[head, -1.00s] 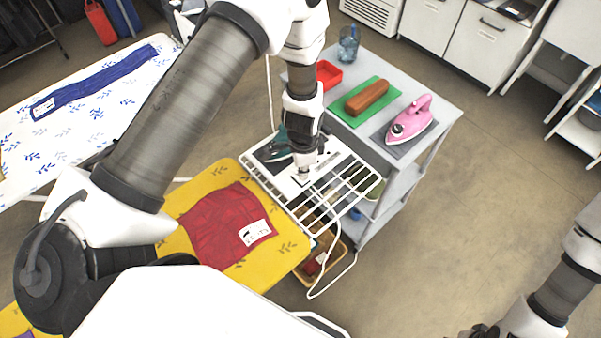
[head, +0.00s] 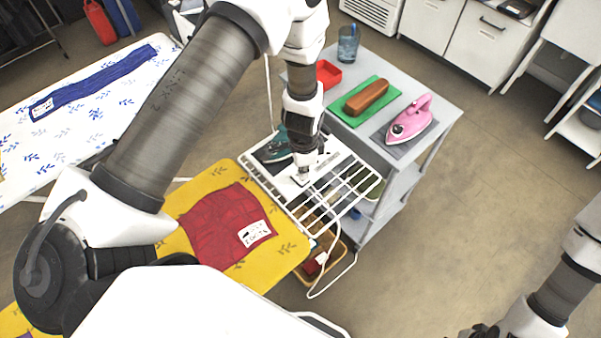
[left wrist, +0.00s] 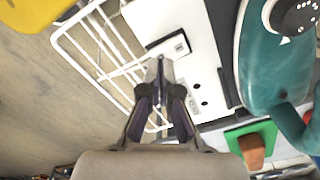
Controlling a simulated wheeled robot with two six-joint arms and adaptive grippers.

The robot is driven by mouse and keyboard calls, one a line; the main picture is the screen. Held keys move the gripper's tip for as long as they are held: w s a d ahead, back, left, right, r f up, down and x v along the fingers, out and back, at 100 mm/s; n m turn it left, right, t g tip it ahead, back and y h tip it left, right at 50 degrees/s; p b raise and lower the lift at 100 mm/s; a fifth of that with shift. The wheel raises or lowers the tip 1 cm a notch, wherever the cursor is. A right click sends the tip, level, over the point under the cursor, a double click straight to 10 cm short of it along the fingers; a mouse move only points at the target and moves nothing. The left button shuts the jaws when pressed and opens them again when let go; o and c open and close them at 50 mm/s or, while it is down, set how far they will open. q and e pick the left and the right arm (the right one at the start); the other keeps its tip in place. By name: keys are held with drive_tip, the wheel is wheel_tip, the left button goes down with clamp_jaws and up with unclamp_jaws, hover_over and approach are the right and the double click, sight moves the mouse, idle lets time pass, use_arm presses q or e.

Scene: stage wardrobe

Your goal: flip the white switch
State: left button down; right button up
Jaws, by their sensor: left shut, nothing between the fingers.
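The white switch (left wrist: 172,47) sits in a dark-edged plate on a white panel (left wrist: 200,62), seen in the left wrist view. In the head view the switch (head: 299,181) is small, close beside my left gripper's tip. My left gripper (head: 304,172) points down over the panel and is shut and empty. Its fingertips also show in the left wrist view (left wrist: 160,72), just below the switch in the picture; I cannot tell whether they touch it. My right gripper (head: 484,331) is only partly in view at the bottom edge, so its jaws cannot be read.
A teal iron (left wrist: 265,75) stands on the panel close to my left gripper. A white wire rack (head: 330,205) adjoins the panel. A grey cart (head: 440,98) carries a pink iron (head: 410,120). A yellow board (head: 285,250) holds a red cloth (head: 215,225).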

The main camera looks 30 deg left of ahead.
use_arm(q)
drive_tip(key=shift+f+b, duration=0.95)
drive_tip(key=shift+f, duration=0.3)
idle(0.4)
drive_tip(key=shift+r, duration=0.1)
wheel_tip(320, 180, up, 7)
drive_tip(key=p, duration=0.5)
idle(0.5)
